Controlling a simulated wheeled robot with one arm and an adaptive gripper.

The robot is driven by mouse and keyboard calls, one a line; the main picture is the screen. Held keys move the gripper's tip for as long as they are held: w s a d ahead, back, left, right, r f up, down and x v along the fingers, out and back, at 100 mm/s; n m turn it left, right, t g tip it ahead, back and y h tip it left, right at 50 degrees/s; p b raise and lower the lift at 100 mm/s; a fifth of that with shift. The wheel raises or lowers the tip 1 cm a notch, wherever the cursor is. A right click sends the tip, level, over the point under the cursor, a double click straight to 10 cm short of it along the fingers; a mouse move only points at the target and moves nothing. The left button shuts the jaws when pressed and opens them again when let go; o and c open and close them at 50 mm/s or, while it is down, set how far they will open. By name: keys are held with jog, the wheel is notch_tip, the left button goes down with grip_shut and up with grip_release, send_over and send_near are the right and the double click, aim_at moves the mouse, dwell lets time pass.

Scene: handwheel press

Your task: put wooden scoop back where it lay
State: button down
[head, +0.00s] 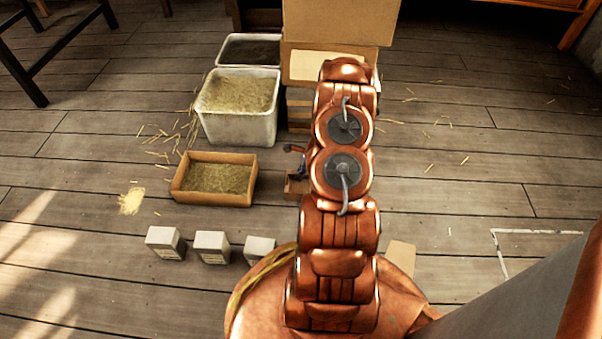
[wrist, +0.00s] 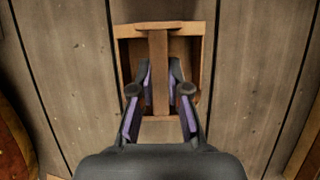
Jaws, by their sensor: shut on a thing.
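The wooden scoop (wrist: 122,60) is a small open box with a handle bar running across its middle, seen from above in the wrist view. My gripper (wrist: 160,75) is shut on that bar, one purple-sided finger on each side. In the head view the scoop (head: 294,188) shows only in part, left of my copper arm, which hides the rest. My gripper (head: 297,163) is a small dark shape just above it there. Plank floor lies beneath the scoop; I cannot tell whether it touches the floor.
A wooden tray of chopped straw (head: 251,192) lies left of the scoop. Behind it stand a pale bin of straw (head: 240,130) and a dark-filled bin (head: 220,53). Several small grey boxes (head: 212,245) sit at the front. A tall wooden structure (head: 338,22) stands behind my arm. Floor at right is open.

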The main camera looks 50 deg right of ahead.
jog(key=c, duration=1.1)
grip_release()
jog(key=shift+c, duration=0.2)
jog(key=p+v, duration=0.5)
jog(key=v, duration=0.7)
jog(key=w+a+r+n+g+y, duration=0.1)
jog(key=w+a+r+n, duration=0.25)
jog(key=a+r, duration=0.35)
jog(key=w+a+r+n, duration=0.2)
jog(key=a+r+n, duration=0.2)
jog(key=a+r, duration=0.25)
jog(key=s+a+r+n+g, duration=0.2)
jog(key=s+a+r+n, duration=0.2)
jog(key=a+r+n, duration=0.55)
jog(key=s+a+r+n+g+h, duration=0.1)
jog(key=s+a+r+n, duration=0.2)
jog(key=s+a+r, duration=0.3)
jog(key=s+a+r+n+g, duration=0.25)
jog(key=s+a, duration=0.35)
jog(key=a, duration=0.3)
jog(key=s+r+n+h, duration=0.1)
jog(key=s+r+n, duration=0.1)
jog(key=s, duration=0.4)
jog(key=s+a+r+n+h, duration=0.1)
jog(key=s+r+n, duration=0.1)
jog(key=s+n, duration=0.2)
jog(key=shift+s+a+h, duration=0.25)
jog(key=shift+s+h, duration=0.15)
jog(key=shift+s, duration=0.8)
